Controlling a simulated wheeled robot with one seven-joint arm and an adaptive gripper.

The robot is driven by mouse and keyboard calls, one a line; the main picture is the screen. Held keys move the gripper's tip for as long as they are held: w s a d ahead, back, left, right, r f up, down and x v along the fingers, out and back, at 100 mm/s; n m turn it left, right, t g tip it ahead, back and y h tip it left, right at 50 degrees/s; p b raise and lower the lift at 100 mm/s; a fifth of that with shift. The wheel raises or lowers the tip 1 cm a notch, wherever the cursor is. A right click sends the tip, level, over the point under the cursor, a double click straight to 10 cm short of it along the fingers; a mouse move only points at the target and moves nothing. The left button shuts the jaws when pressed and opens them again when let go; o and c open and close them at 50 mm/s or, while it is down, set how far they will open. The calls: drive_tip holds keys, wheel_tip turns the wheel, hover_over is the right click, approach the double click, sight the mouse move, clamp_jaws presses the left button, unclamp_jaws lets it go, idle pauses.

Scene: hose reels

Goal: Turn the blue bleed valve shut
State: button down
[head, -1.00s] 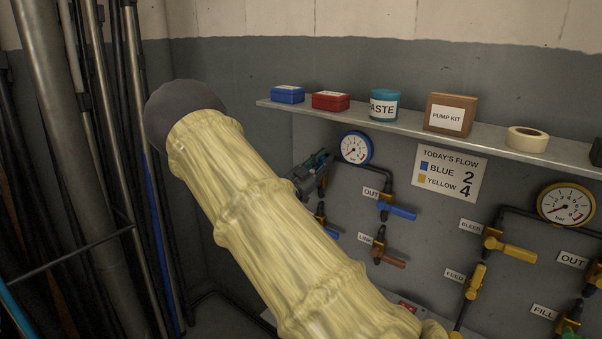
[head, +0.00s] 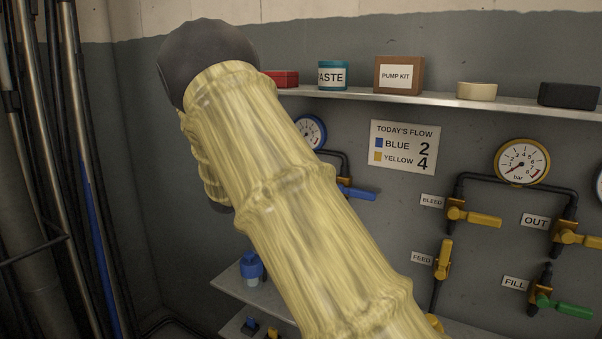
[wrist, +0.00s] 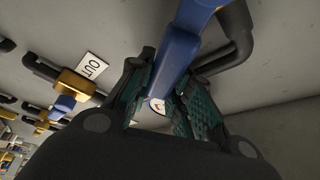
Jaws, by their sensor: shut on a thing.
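In the wrist view, a blue valve lever (wrist: 177,52) runs down from the top between the teal-lined fingers of my gripper (wrist: 164,84). My gripper is shut on this lever. A dark pipe (wrist: 236,38) bends beside it. No label on this valve is readable, and the lever's angle to its pipe is hard to tell. In the head view, my sleeved arm hides my gripper and the held lever. The blue-rimmed gauge (head: 311,131) shows just right of my arm.
Another blue lever (head: 357,192) is right of my arm; a valve labelled OUT (wrist: 70,84) shows in the wrist view. Yellow-handled valves (head: 470,214) and a yellow-rimmed gauge (head: 521,161) are farther right. A loaded shelf (head: 440,99) runs above; pipes (head: 75,150) stand left.

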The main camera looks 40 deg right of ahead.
drive_tip(key=f+m+b, duration=0.1)
drive_tip(key=m+b, duration=0.1)
drive_tip(key=b, duration=0.1)
drive_tip(key=s+f+m+y+b, duration=0.1)
drive_tip(key=f+m+b, duration=0.1)
drive_tip(key=b, duration=0.1)
drive_tip(key=f+m+g+y+b, duration=0.1)
drive_tip(key=f+m+b, duration=0.1)
drive_tip(key=shift+s+d+m+b, duration=0.2)
drive_tip(key=shift+d+m+b, duration=0.1)
drive_tip(key=shift+b, duration=0.1)
drive_tip(key=c, duration=1.3)
unclamp_jaws()
drive_tip(key=a, duration=1.2)
drive_tip(key=shift+w, duration=0.25)
